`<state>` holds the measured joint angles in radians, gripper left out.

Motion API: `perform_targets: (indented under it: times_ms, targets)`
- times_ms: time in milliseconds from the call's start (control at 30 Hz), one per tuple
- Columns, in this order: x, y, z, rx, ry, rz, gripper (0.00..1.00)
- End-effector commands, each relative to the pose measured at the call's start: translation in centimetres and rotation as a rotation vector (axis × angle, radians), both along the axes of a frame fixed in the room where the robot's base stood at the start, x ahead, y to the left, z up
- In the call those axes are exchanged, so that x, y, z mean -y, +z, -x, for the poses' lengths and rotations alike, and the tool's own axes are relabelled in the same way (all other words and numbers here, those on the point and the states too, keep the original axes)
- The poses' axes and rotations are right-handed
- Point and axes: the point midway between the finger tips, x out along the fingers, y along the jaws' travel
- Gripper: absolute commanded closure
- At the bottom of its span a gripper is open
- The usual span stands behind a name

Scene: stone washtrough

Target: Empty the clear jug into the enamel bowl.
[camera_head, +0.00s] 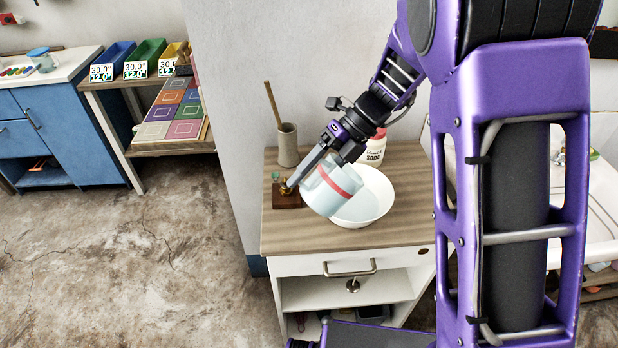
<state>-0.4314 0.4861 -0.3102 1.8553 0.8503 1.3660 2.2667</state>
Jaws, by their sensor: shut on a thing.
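The clear jug (327,189) is a pale bluish see-through vessel with a red band. My gripper (318,168) is shut on it and holds it tilted, over the left part of the white enamel bowl (375,200). The bowl stands on the wooden top of a small white cabinet (285,232). The jug hides the bowl's left side. I cannot make out any liquid stream or how much is in the jug.
A grey pot with a wooden handle (288,148) stands behind the jug. A small dark wooden block with brass fittings (287,196) is left of it. A white soda container (372,152) with a red lid stands behind the bowl. The worktop's front strip is clear.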

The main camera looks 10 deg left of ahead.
Motion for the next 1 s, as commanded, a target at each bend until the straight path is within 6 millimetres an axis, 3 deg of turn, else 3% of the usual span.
perform_targets:
  times_ms: [1000]
  targets:
    - [0.67,0.48,-0.48,-0.055,0.0,-0.085,1.0]
